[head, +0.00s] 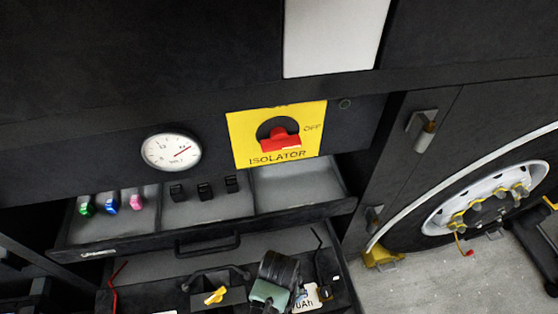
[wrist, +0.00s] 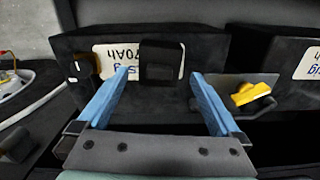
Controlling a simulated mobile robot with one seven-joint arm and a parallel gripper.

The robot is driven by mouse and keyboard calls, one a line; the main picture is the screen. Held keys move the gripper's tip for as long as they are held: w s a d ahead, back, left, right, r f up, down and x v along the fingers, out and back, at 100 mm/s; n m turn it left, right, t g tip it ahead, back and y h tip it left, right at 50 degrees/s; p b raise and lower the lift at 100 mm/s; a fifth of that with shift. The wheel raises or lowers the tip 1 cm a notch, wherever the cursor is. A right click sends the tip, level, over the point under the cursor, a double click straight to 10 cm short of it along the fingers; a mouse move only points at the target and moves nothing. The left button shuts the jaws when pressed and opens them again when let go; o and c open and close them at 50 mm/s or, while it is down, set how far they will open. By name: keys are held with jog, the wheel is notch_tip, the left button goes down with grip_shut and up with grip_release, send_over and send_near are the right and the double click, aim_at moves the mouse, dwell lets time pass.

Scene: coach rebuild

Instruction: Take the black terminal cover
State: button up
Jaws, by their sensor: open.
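A black block-shaped piece, which looks like the terminal cover (wrist: 161,62), sits against the white-labelled top of a black battery (wrist: 212,50) in the wrist view. My gripper (wrist: 157,78) is open, with its two blue fingers spread wide. The cover shows between and beyond the fingertips, with a gap on each side; I cannot tell whether they are level with it. In the head view my wrist hides the cover and the fingers. Part of the battery's label (head: 308,299) shows beside my wrist.
A yellow knob (head: 215,295) stands beside the battery, near the right finger in the wrist view (wrist: 250,93). An open drawer (head: 290,190) above holds three black pieces (head: 204,191) and green, blue and pink ones. A red-handled isolator (head: 280,138) is above it.

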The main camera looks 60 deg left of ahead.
notch_tip(320, 180, down, 4)
jog(key=shift+f, duration=0.1)
jog(key=c, duration=1.3)
jog(key=shift+r, duration=0.2)
